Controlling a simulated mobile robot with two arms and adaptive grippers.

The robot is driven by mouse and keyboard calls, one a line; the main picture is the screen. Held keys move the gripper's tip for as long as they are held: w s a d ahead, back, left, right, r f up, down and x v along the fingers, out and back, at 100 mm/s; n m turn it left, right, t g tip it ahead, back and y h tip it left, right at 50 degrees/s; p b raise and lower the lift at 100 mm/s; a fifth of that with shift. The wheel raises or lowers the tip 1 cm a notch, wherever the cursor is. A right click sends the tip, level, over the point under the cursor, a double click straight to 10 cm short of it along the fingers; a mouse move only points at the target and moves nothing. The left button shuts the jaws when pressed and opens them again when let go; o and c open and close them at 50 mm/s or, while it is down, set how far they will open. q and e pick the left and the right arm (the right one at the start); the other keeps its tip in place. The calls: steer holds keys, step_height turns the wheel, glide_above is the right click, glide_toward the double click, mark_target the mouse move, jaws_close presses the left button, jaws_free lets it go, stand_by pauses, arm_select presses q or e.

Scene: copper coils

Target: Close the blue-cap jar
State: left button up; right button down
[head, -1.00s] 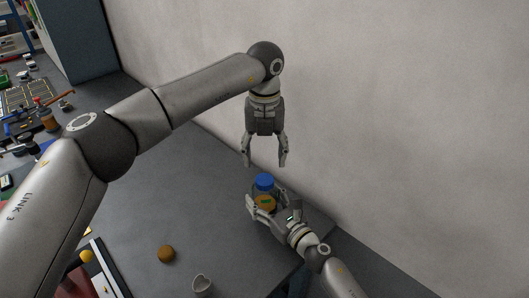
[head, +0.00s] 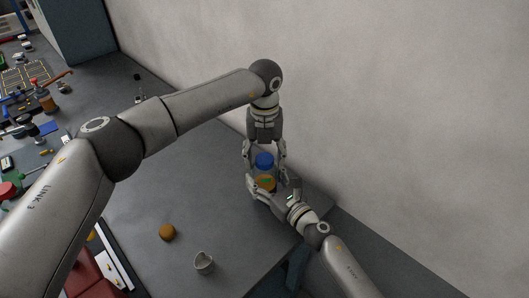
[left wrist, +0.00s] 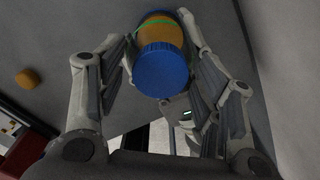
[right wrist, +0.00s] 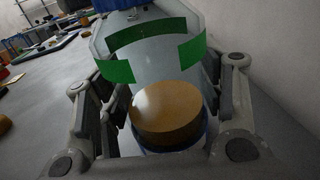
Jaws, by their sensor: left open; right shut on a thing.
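My right gripper (head: 266,190) is shut on the jar's body from the front right. In the right wrist view the clear jar (right wrist: 160,75) shows a green label and a brown disc (right wrist: 167,112) inside. My left gripper (head: 265,162) points down from above and is open, its fingers on either side of the cap. In the left wrist view the blue cap (left wrist: 163,72) lies between the open fingers. I cannot tell whether the cap is seated or tight.
A round brown piece (head: 167,232) and a small grey pitcher (head: 204,262) stand on the grey table (head: 190,190), left of the jar. The wall (head: 400,110) rises close behind. Tools and small parts crowd the far left; the table between is mostly clear.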

arm_select(q)
steer(key=c, duration=1.1)
steer(key=shift+o, duration=0.2)
steer(key=m, duration=0.8)
steer(key=shift+m, duration=0.3)
steer(key=o, duration=1.2)
step_height(320, 180, up, 12)
steer(key=shift+r, duration=0.1)
